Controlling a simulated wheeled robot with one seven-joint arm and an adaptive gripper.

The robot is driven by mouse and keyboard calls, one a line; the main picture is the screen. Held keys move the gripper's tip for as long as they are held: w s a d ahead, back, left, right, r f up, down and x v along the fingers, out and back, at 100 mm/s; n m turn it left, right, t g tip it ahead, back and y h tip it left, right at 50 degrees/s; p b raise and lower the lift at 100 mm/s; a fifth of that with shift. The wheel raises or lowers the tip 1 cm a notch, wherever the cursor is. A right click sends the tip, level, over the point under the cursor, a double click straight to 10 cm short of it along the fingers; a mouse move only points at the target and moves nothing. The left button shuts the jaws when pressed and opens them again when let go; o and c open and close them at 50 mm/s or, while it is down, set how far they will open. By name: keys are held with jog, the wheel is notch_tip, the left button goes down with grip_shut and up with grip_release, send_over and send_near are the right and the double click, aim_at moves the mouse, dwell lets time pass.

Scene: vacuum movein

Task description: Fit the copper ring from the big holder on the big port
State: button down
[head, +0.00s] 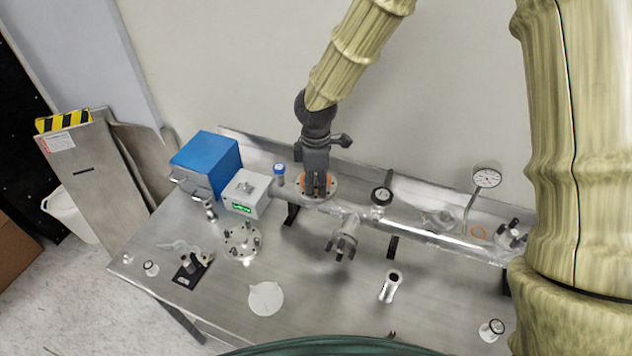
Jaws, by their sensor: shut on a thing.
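My gripper (318,192) points down at the upturned flange of the big port (333,193), at the left end of the steel pipe. Its fingers are shut on the copper ring (303,180), which shows as an orange arc at the flange, partly behind the fingers. I cannot tell whether the ring lies flat on the flange face or is just above it. Another copper-coloured ring (478,231) lies at the right, behind the pipe. I cannot make out which thing is the big holder.
Left of the port stand a blue box (207,153), a grey box with a green display (246,194) and a blue-capped part (280,173). A bolted flange (242,240) and white disc (266,298) lie in front. A dial gauge (486,178) rises right. The table's front middle is mostly clear.

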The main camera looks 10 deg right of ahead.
jog(key=shift+f, duration=0.45)
dwell(1.1)
jog(key=c, duration=1.3)
grip_release()
jog(key=shift+c, duration=0.2)
notch_tip(320, 180, up, 12)
